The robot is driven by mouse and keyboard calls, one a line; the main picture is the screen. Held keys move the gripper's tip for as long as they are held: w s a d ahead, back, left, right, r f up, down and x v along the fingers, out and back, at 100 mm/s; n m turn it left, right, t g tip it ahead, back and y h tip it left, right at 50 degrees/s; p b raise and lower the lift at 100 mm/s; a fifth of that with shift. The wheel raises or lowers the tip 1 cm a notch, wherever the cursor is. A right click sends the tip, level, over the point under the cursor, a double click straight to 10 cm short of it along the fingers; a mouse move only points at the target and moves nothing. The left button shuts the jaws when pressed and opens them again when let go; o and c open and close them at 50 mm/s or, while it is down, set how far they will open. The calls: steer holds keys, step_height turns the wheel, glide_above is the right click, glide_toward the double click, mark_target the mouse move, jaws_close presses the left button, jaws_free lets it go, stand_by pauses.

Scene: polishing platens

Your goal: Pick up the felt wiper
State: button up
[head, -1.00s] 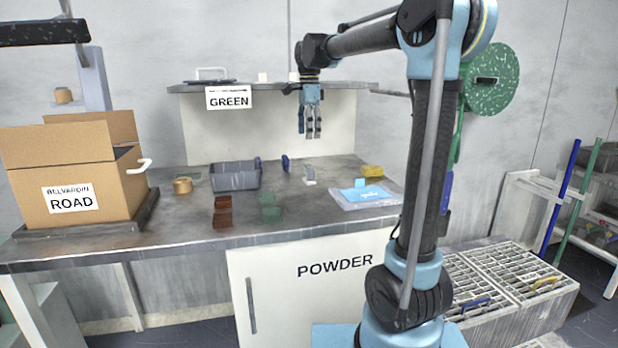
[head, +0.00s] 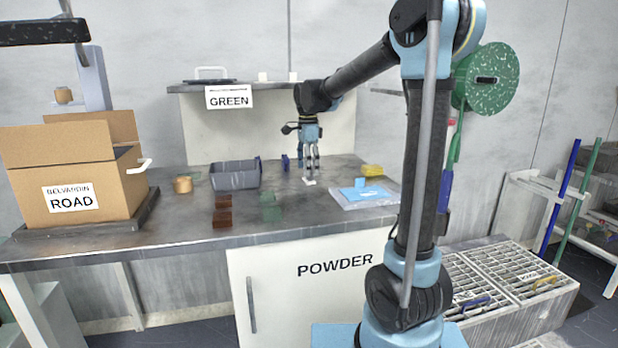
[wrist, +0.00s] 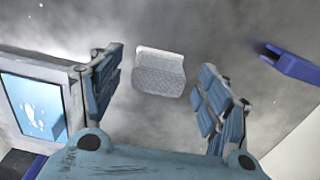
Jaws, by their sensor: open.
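A small pale grey block with a textured face, which I take for the felt wiper (wrist: 160,73), stands on the metal bench top. In the wrist view it is between my two spread fingers and touches neither. In the head view my gripper (head: 311,165) points down over it from above, and only the pale base of the wiper (head: 309,182) shows below the fingers; the rest is hidden. My gripper also shows in the wrist view (wrist: 163,92), open and empty.
A blue item (wrist: 290,62) lies right of the wiper in the wrist view. A pale tray (head: 345,201) with blue cloth and a yellow block (head: 372,170) are to the right in the head view.

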steer(key=shift+f, duration=1.15)
steer(key=c, duration=1.2)
steer(key=shift+o, duration=0.2)
step_height(320, 180, up, 10)
steer(key=shift+r, duration=0.1)
